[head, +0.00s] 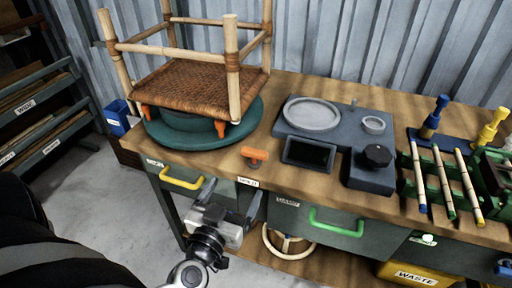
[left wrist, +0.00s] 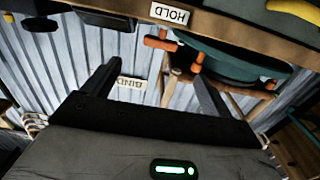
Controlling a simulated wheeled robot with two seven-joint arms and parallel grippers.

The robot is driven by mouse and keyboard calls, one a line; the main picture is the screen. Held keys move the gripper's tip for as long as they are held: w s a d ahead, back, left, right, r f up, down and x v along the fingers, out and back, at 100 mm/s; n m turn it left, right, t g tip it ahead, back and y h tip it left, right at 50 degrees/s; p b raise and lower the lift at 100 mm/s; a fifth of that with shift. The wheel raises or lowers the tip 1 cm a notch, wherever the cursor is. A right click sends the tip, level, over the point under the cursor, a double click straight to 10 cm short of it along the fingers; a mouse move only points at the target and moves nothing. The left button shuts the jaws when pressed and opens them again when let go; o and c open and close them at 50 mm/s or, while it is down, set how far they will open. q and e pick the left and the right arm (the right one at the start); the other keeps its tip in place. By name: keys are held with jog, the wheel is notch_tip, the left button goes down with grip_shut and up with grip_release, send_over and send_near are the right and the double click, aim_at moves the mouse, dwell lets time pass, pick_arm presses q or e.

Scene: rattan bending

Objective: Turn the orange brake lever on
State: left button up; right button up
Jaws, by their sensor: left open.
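The orange brake lever (head: 254,154) sits at the front edge of the wooden workbench, right of the round green turntable (head: 160,138). In the left wrist view the orange lever (left wrist: 160,42) shows upside down beside a HOLD label (left wrist: 170,13). My left gripper (head: 230,198) is open and empty, in front of the bench edge and below the lever, apart from it. Its two fingers (left wrist: 155,70) point toward the lever and turntable in the wrist view. My right gripper is not in view.
A rattan stool frame (head: 190,88) stands on the turntable, held by orange clamps. A yellow drawer handle (head: 181,179) and a green one (head: 336,222) jut from the bench front. A grey scale unit (head: 330,120) and rattan sticks (head: 443,180) lie to the right.

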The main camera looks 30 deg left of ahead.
aim_at(253, 156)
pick_arm(q)
jog(key=p+x, duration=0.1)
jog(key=x, duration=1.4)
jog(key=shift+w+a+f, duration=0.1)
jog(key=shift+w+a, duration=0.15)
jog(key=shift+w, duration=0.1)
jog(key=c, duration=1)
